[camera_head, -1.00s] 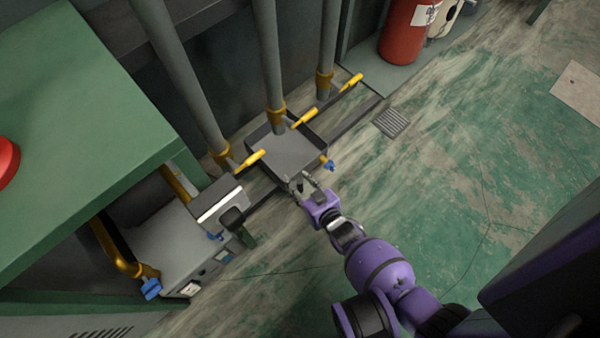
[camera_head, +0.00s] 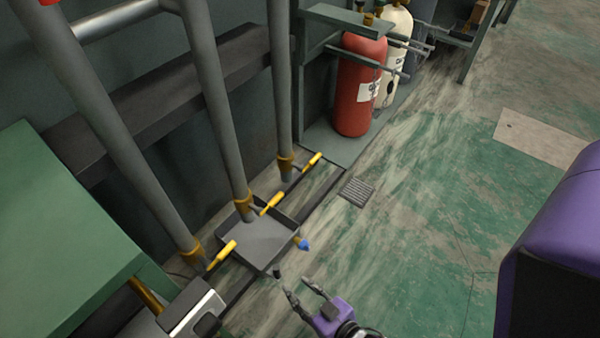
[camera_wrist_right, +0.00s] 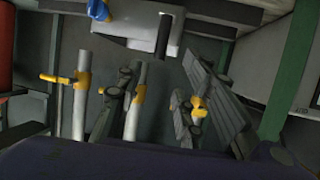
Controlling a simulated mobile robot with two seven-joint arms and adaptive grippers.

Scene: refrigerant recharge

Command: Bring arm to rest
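My right gripper (camera_head: 301,287) is at the bottom middle of the head view, its fingers spread and empty. It is near the grey tray (camera_head: 262,246) on its lower right side; whether it touches the tray cannot be told for sure, but a gap seems to show. In the right wrist view, the gripper's dark fingers (camera_wrist_right: 165,105) stand apart with nothing clearly held between them.
Grey pipes with yellow handles (camera_head: 271,204) rise behind the tray. A blue knob (camera_head: 304,245) sits at its right corner. A green cabinet (camera_head: 55,235) stands at left, red (camera_head: 357,90) and cream (camera_head: 394,45) cylinders at the back. Floor right of the drain grate (camera_head: 356,191) is open.

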